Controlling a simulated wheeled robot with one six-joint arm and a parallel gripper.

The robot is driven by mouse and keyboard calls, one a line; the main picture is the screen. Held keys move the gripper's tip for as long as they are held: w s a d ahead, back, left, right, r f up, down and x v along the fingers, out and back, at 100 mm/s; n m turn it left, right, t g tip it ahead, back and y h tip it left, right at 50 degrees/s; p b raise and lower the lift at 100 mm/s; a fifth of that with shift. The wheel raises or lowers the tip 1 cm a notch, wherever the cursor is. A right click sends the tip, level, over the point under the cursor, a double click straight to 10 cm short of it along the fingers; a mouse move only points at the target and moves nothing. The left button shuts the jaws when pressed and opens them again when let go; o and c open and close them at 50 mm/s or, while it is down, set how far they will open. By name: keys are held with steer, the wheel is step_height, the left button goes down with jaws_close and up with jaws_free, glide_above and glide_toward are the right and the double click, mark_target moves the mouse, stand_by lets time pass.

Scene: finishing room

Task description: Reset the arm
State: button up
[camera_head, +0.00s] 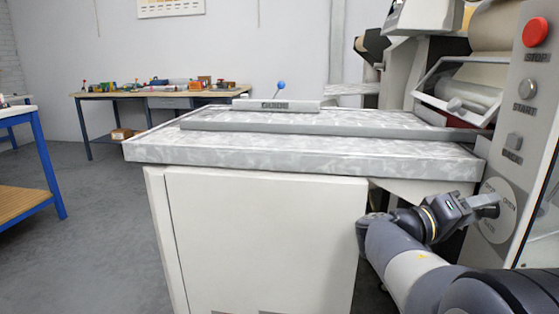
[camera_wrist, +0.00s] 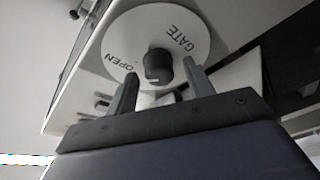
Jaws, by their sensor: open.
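My gripper (camera_head: 487,204) is at the lower right in the head view, in front of the machine's control panel (camera_head: 531,130). In the wrist view its two fingers (camera_wrist: 160,82) are spread apart, with a dark round knob (camera_wrist: 158,64) showing between and beyond their tips. The knob sits on a white disc (camera_wrist: 125,40) lettered "GATE" and "OPEN". Nothing is held between the fingers. I cannot tell whether a finger touches the knob. The disc (camera_head: 497,222) also shows in the head view, partly behind my gripper. My arm reaches in from the lower right corner.
The panel carries a red stop button (camera_head: 536,33), a start button (camera_head: 525,90) and a switch (camera_head: 513,141). A grey machine bed (camera_head: 290,152) on a white cabinet (camera_head: 265,240) stands left of my arm. A cluttered workbench (camera_head: 120,94) is at the back left.

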steer(key=shift+r+n+y+p, duration=0.25)
steer(key=shift+n+p, duration=0.8)
steer(key=shift+p, duration=1.45)
steer(key=shift+n+y+p, duration=0.45)
steer(key=shift+n+p, duration=0.6)
steer(key=shift+p, duration=1.45)
steer(key=n+y+p, duration=0.1)
steer(key=n+p, duration=0.2)
steer(key=p, duration=0.7)
steer(key=shift+n+p, duration=0.3)
steer(key=shift+p, duration=0.1)
steer(key=shift+f+n+y+p, duration=0.2)
steer(key=shift+n+y+p, duration=0.15)
steer(key=shift+p, duration=0.75)
steer(key=shift+a, duration=0.1)
